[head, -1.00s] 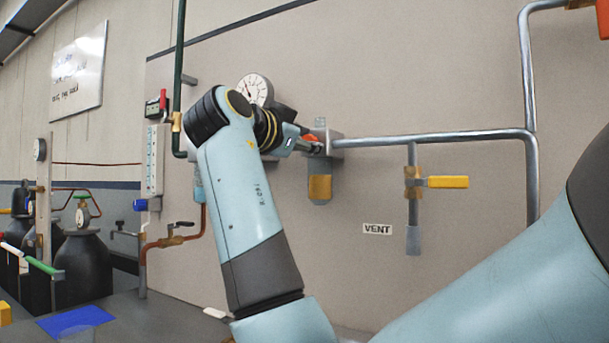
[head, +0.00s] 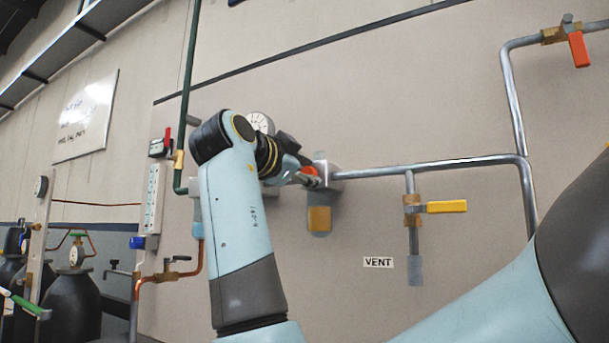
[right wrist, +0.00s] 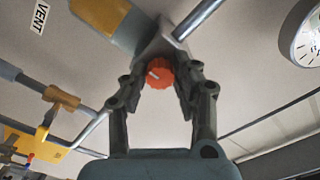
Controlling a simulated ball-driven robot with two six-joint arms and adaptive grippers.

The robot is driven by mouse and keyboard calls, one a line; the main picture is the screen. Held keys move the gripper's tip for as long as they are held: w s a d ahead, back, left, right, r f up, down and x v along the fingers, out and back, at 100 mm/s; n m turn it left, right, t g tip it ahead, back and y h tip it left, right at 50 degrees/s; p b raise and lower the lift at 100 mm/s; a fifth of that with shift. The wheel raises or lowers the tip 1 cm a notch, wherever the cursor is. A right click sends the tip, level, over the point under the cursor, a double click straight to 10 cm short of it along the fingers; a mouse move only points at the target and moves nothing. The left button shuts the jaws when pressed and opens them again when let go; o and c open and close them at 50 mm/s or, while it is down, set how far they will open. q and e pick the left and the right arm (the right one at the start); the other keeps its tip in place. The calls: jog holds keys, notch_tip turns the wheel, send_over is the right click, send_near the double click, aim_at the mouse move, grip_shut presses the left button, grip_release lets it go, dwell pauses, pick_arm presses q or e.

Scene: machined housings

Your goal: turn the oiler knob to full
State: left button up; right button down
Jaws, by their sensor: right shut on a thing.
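The oiler's orange-red knob (head: 309,171) is on the grey oiler block (head: 327,170) at the end of the wall pipe, above an amber bowl (head: 319,219). In the right wrist view the round knob (right wrist: 160,73) has a pale mark toward its left side. My right gripper (right wrist: 159,80) is shut on the knob, one finger on each side. In the head view my right gripper (head: 313,181) reaches the knob from the left, and its fingers partly cover it. My left gripper is not in view.
A grey pipe (head: 430,166) runs right from the oiler to a yellow-handled valve (head: 445,207) above a VENT label (head: 378,262). A red-handled valve (head: 578,48) is at upper right. A gauge (head: 260,123) sits behind my right arm.

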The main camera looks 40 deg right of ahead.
jog(key=c, duration=1)
grip_release()
notch_tip(320, 180, up, 10)
